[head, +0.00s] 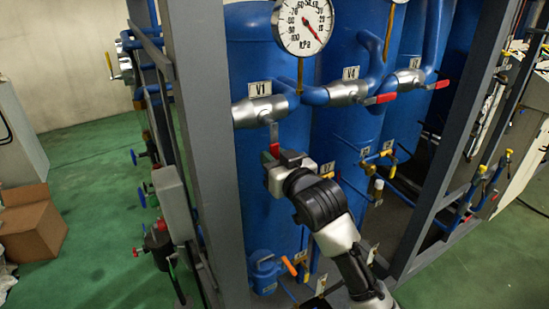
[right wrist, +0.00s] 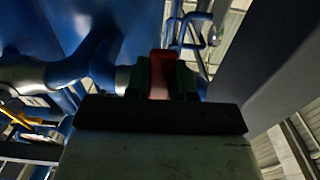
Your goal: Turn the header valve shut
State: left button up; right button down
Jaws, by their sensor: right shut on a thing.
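The valve tagged V1 (head: 252,110) is a silver body on the blue header pipe, at the middle of the head view. Its red-ended handle (head: 274,150) points down, across the line of the pipe. My right gripper (head: 276,162) is shut on the handle's lower end. In the right wrist view the red handle (right wrist: 161,75) sits between the two dark fingers. The tip of the handle is partly hidden by the gripper. My left gripper is not in view.
Valve V4 (head: 348,92) and another silver valve (head: 410,77) have red handles pointing right along the pipe. A round kPa gauge (head: 304,25) is above V1. A grey frame post (head: 195,130) stands left of it. Green floor is open at left, beside a cardboard box (head: 32,225).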

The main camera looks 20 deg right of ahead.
jog(key=shift+f, duration=0.1)
jog(key=c, duration=1)
grip_release()
jog(key=shift+o, duration=0.2)
jog(key=s+b, duration=0.3)
jog(key=s, duration=0.7)
jog(key=shift+s+d, duration=0.35)
jog(key=shift+s, duration=0.05)
